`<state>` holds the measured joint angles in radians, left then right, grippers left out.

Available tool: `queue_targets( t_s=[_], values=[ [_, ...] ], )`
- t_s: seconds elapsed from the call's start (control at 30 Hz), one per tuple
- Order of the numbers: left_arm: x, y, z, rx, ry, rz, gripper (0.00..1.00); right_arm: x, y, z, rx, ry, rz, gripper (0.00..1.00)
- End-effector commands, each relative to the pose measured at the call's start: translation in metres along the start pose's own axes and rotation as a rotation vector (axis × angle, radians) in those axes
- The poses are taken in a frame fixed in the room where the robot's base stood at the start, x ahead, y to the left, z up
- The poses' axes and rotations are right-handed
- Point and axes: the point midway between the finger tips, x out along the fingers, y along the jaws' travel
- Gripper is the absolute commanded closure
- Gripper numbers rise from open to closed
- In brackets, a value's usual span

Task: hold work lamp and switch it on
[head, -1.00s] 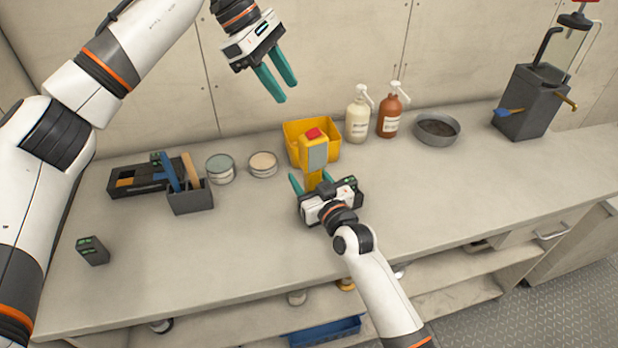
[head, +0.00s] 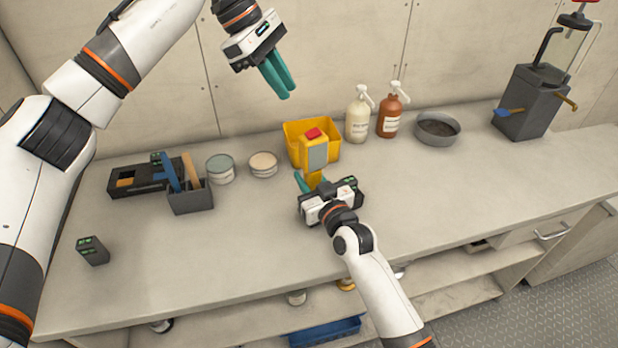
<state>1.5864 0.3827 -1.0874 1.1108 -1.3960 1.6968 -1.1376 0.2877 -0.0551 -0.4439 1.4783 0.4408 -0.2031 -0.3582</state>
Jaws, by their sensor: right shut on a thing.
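The work lamp (head: 317,155) is yellow, with a pale grey panel on its front and a red switch (head: 314,133) on top. It stands upright in front of a yellow bin. My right gripper (head: 313,182) is shut on the lamp's narrow yellow lower part, low over the bench; my gripper body hides the lamp's bottom end, so I cannot tell if it touches the bench. My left gripper (head: 277,82) is high in front of the wall, above and to the left of the lamp. Its teal fingers are together with nothing between them.
The yellow bin (head: 328,129) is right behind the lamp. Two pump bottles (head: 358,118) and a grey bowl (head: 437,130) stand to the right, two round tins (head: 220,168) and a tool holder (head: 190,197) to the left. The bench (head: 200,265) is mostly clear in front.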

Motion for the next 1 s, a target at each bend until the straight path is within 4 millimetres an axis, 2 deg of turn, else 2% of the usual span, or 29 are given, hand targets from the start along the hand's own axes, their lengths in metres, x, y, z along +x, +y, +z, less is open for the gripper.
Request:
queue_targets(
  t_s=[0.03,0.1,0.27,0.4,0.6,0.8,1.0],
  values=[
    [0.001,-0.001,-0.003,0.030,-0.010,0.002,0.91,0.000,0.000,-0.001,0.000,0.001,0.000,1.00],
    [0.003,-0.002,-0.008,0.107,-0.032,0.008,1.00,0.000,0.000,-0.001,0.000,0.001,0.000,1.00],
    [0.011,-0.007,-0.025,0.418,-0.125,0.046,1.00,0.000,0.000,-0.001,0.000,0.002,0.000,1.00],
    [0.018,-0.012,-0.038,0.755,-0.224,0.114,1.00,0.000,0.000,-0.001,0.000,0.002,0.000,1.00],
    [0.022,-0.017,-0.050,1.155,-0.336,0.237,1.00,0.000,0.000,-0.001,0.000,0.002,0.000,1.00],
    [0.022,-0.020,-0.055,1.373,-0.393,0.328,1.00,0.000,0.000,-0.001,0.000,0.002,0.000,1.00],
    [0.029,-0.020,-0.052,1.427,-0.402,0.354,1.00,0.000,0.000,-0.001,0.000,0.002,0.000,1.00]
  ],
)
